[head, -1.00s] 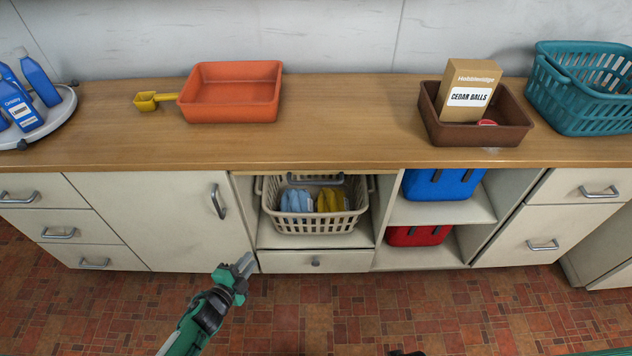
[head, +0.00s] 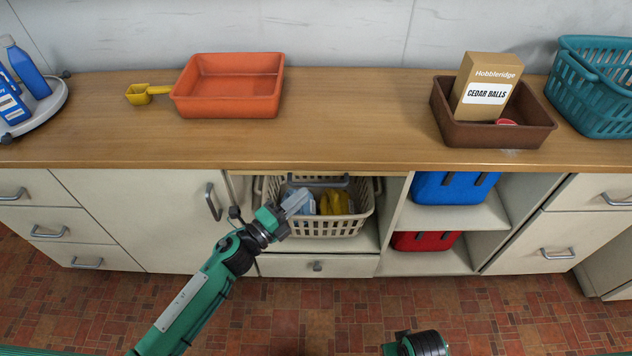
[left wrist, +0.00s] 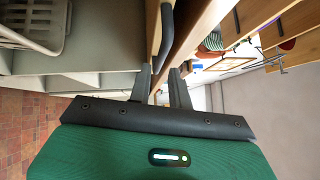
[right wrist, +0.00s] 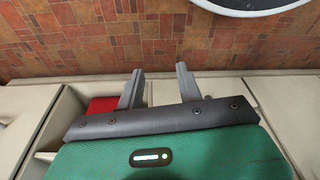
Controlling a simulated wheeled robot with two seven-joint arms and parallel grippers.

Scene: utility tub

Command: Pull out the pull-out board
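The pull-out board sits under the countertop above the open basket bay; only its front edge and grey bar handle (head: 318,181) show in the head view. In the left wrist view the dark handle (left wrist: 166,40) lies just beyond the fingertips, beside a wooden edge. My left gripper (head: 300,202) is open and empty, in front of the bay, a little below and left of the handle in the head view. Its two fingers are apart in the left wrist view (left wrist: 160,75). My right gripper (right wrist: 159,70) is open and empty; in the head view only its dark wrist shows.
A beige basket (head: 325,228) with blue and yellow items stands in the bay below the board, above a small drawer (head: 290,266). A cabinet door handle (head: 213,202) is to the left. Blue (head: 450,189) and red (head: 425,241) bins fill shelves on the right.

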